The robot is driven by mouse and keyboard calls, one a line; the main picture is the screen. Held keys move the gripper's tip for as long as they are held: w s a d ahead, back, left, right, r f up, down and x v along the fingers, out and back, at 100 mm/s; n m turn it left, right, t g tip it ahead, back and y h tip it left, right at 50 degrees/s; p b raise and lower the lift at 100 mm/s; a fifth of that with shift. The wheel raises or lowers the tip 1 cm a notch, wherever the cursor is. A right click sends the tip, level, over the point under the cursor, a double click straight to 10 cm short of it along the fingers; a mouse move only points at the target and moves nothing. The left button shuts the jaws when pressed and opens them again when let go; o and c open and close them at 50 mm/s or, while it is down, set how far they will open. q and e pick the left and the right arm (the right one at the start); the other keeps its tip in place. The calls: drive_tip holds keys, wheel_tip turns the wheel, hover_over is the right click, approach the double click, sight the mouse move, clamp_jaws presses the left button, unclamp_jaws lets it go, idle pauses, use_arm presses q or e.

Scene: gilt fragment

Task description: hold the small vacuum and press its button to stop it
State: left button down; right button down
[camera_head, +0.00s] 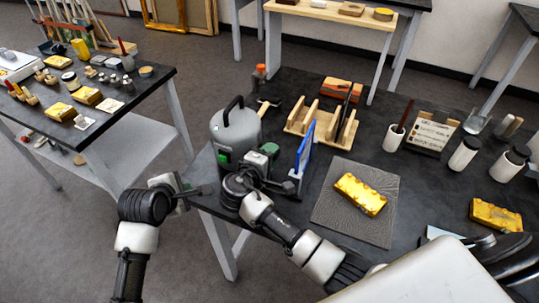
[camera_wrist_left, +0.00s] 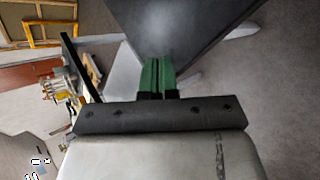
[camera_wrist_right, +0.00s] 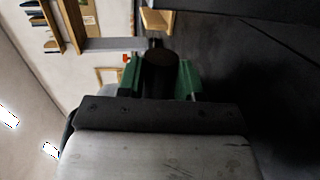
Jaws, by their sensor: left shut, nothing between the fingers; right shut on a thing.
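A grey canister with a black top handle, which looks like the small vacuum (camera_head: 236,128), stands upright near the left edge of the dark worktable (camera_head: 400,108). A small green patch shows low on its left side. My right gripper (camera_head: 269,149) is at its front right. In the right wrist view its green fingers (camera_wrist_right: 160,78) are shut on a dark rounded piece (camera_wrist_right: 159,66); I cannot tell which part this is. My left gripper (camera_head: 200,190) is shut and empty, off the table's left edge, lower left of the canister. Its fingers touch each other in the left wrist view (camera_wrist_left: 157,76).
A blue-edged panel (camera_head: 305,148) stands close right of my right gripper, by a wooden rack (camera_head: 299,118). A gold block (camera_head: 360,194) lies on a grey mat (camera_head: 335,220). White pots stand right. Another table (camera_head: 155,80) with small items is left, across open floor.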

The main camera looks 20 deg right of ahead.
sight(223, 159)
drive_tip(key=shift+f, duration=0.15)
use_arm(q)
drive_tip(key=shift+w+d+r+n+g+h, duration=0.1)
drive_tip(key=shift+w+d+n+g+h, duration=0.35)
drive_tip(key=shift+d, duration=1)
drive_tip(key=shift+w+d+r+n+g+h, duration=0.15)
drive_tip(key=shift+w+d+g, duration=0.35)
drive_tip(key=shift+d, duration=0.95)
drive_tip(key=shift+w+d+r+n+g+h, duration=0.1)
drive_tip(key=shift+w+d+n+g+h, duration=0.15)
drive_tip(key=shift+w+d, duration=0.8)
drive_tip(key=shift+s+d, duration=0.4)
drive_tip(key=shift+d, duration=0.05)
